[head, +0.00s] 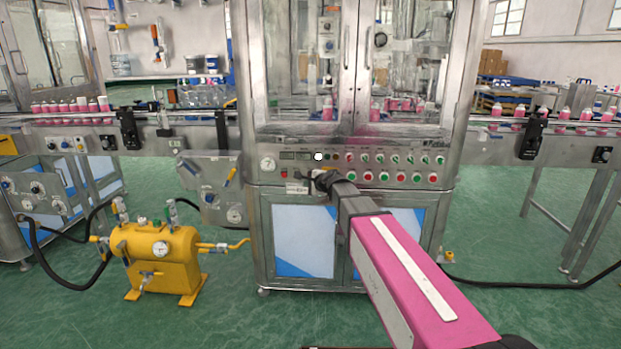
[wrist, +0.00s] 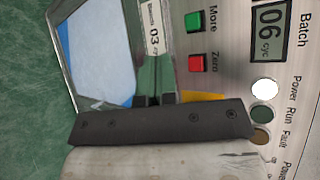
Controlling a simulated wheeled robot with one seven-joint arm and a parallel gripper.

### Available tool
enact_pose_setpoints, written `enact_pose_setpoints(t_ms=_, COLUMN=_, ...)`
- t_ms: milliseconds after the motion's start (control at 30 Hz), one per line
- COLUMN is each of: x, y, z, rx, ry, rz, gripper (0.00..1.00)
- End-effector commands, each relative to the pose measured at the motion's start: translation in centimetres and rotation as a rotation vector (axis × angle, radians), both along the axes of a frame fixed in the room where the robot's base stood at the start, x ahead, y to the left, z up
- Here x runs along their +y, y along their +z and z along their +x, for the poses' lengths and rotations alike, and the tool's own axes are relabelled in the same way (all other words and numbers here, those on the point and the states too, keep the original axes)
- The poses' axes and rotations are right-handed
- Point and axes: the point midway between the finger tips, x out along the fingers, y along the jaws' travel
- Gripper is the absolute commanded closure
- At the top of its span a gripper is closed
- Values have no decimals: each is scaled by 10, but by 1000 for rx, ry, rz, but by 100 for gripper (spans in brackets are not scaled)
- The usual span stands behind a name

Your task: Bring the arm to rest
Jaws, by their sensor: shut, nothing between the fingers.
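My gripper (head: 318,180) is in front of the crimping machine's control panel (head: 385,158), near its left part. In the wrist view the dark gripper (wrist: 153,99) has its short fingertips shut and empty. They appear below a red Zero button (wrist: 197,63) and a green More button (wrist: 194,21); I cannot tell the exact gap to the panel. The batch counter (wrist: 268,28) reads 06. The Power lamp (wrist: 264,89) is white and bright, and the Run (wrist: 262,115) and Fault lamps are dark. My arm reaches in from the lower right.
The machine's glass doors (head: 300,70) are above the panel. Conveyors with pink cans run left (head: 70,120) and right (head: 570,128). A yellow tank (head: 158,255) with hoses stands on the floor at left. Green floor is open at lower left and right; a black cable lies at right.

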Motion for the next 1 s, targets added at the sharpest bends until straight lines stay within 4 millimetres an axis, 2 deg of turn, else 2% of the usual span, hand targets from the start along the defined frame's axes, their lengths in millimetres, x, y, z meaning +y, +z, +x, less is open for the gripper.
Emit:
enact_pose_setpoints(t_ms=267, x=-2, y=-2, z=-2, rx=0, ry=5, rz=-10, gripper=100)
enact_pose_setpoints(t_ms=367, x=-12, y=-17, z=-15, rx=3, ry=38, rz=-78, gripper=100)
enact_pose_setpoints(t_ms=467, x=-33, y=-47, z=-44, rx=12, ry=117, rz=-226, gripper=100)
enact_pose_setpoints(t_ms=567, x=-64, y=-86, z=-84, rx=35, ry=239, rz=-423, gripper=100)
enact_pose_setpoints(t_ms=700, x=-110, y=-137, z=-145, rx=91, ry=443, rz=-685, gripper=100)
enact_pose_setpoints(t_ms=800, x=-145, y=-167, z=-192, rx=146, ry=601, rz=-846, gripper=100)
enact_pose_setpoints(t_ms=1000, x=-205, y=-204, z=-275, rx=267, ry=901, rz=-1067, gripper=100)
